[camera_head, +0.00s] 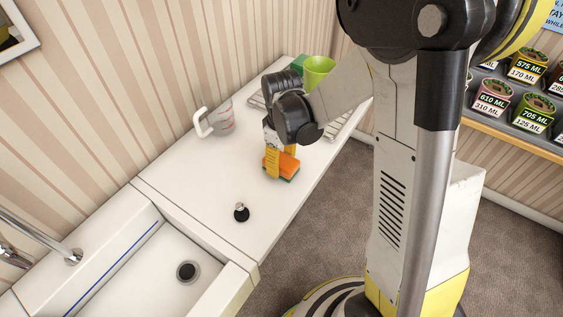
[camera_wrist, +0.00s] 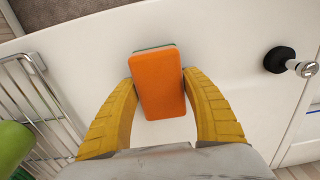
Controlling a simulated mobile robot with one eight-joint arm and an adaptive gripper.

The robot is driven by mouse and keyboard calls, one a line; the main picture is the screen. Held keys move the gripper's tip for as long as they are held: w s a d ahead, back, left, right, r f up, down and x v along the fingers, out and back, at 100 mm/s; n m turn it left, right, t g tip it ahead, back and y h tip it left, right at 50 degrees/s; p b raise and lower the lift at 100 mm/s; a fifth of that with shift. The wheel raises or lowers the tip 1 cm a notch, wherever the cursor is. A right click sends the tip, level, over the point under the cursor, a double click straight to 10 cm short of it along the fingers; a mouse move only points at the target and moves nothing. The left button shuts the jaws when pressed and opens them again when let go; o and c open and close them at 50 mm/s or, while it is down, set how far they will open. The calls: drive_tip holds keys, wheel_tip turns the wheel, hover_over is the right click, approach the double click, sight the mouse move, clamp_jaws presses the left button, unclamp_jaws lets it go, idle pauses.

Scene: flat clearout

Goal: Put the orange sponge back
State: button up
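The orange sponge (camera_head: 287,165) has a green underside and is at the white counter, near its front edge. In the wrist view the sponge (camera_wrist: 158,84) lies slightly askew between my yellow fingers, orange face up, with a thin green edge at its far end. My gripper (camera_head: 280,162) points down over it, one finger on each side. In the wrist view my gripper (camera_wrist: 160,82) has its fingertips very close to or touching the sponge's sides. I cannot tell whether they press on it, or whether the sponge rests on the counter.
A wire rack (camera_wrist: 42,100) and a green cup (camera_head: 318,72) are at the far end of the counter. A white-handled measuring jug (camera_head: 222,118) stands by the wall. A black stopper (camera_head: 241,212) lies nearer the sink (camera_head: 130,285). The counter between is clear.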

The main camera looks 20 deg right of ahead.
sight(282, 160)
drive_tip(key=shift+o, duration=1.3)
wheel_tip(282, 160, up, 12)
drive_tip(key=p, duration=0.5)
drive_tip(key=s+r+m+t, duration=0.7)
drive_tip(key=s+r, duration=0.3)
drive_tip(key=s, duration=0.2)
drive_tip(key=shift+s+r, duration=0.3)
drive_tip(key=shift+s, duration=0.1)
drive_tip(key=shift+f+b, duration=0.4)
drive_tip(key=shift+b, duration=0.05)
